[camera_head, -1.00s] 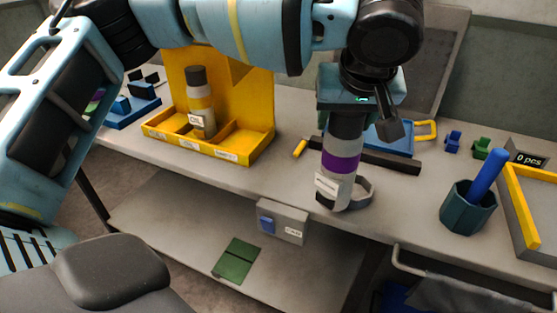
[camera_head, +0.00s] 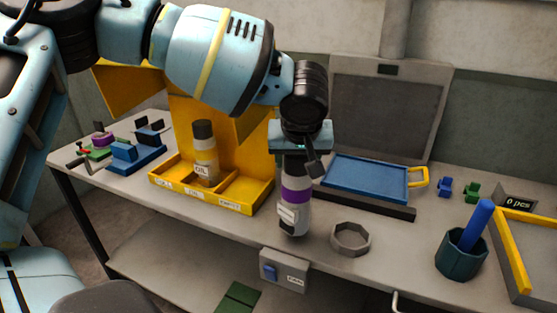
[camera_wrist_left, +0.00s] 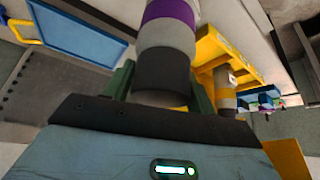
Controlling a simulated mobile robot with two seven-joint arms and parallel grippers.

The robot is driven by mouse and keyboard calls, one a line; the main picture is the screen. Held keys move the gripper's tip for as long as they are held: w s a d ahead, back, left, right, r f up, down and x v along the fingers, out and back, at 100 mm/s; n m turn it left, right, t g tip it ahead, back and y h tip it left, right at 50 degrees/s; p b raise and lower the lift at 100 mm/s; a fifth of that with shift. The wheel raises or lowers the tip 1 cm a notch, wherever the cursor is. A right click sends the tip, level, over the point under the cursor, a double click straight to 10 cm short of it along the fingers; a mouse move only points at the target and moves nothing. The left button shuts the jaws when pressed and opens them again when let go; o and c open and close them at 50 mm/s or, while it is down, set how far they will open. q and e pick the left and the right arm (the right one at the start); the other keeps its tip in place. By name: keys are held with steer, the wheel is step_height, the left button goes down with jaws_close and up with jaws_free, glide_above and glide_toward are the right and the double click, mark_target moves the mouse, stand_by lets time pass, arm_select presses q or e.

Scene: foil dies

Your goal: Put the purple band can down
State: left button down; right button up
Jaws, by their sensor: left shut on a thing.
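The purple band can (camera_head: 295,216) is upright, with a dark top, a grey body, a purple stripe and a white label. My left gripper (camera_head: 299,158) is shut on its dark top end from above; the can also shows between the fingers in the left wrist view (camera_wrist_left: 166,38). The can is near the bench's front edge, between the yellow rack (camera_head: 213,200) and a grey ring (camera_head: 351,239). I cannot tell whether its base touches the bench. My right gripper is not in view.
Another can labelled oil (camera_head: 204,160) stands in the yellow rack, whose right compartment looks empty. A blue tray (camera_head: 365,180) lies behind the ring. A dark cup (camera_head: 460,258) with a blue rod is at the right. A grey box (camera_head: 285,270) hangs below the bench edge.

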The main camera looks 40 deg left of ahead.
arm_select(q)
steer(key=a, duration=0.3)
steer(key=shift+w+a+f+p, duration=0.1)
steer(key=shift+w+a+p, duration=0.2)
steer(key=shift+w+p, duration=0.1)
steer(key=shift+a, duration=0.1)
steer(key=f, duration=0.1)
steer(key=a+f, duration=0.1)
steer(key=f, duration=0.1)
steer(key=shift+w+f+p, duration=0.1)
steer(key=shift+f+p, duration=0.2)
steer(key=shift+p, duration=0.05)
